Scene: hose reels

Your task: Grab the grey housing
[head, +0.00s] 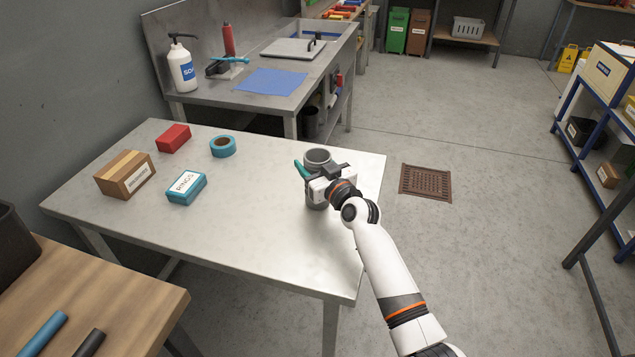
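The grey housing (317,155) is a short upright cylinder with an open round top, near the right end of the metal table (250,244). My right gripper (324,172) is at the housing, coming in from the front right. Its white body and dark parts cover the housing's middle. A teal piece (301,170) sticks out at the housing's left side; I cannot tell whether it belongs to the gripper or the housing. The finger contact is hidden, so I cannot tell whether the gripper is closed on it. My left gripper is not in view.
A cardboard box (125,174), a red box (174,138), a teal tape roll (222,147) and a teal labelled box (186,188) stand on the table's left half. The front middle is clear. A wooden bench (90,290) is at lower left, a blue shelf (590,135) at right.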

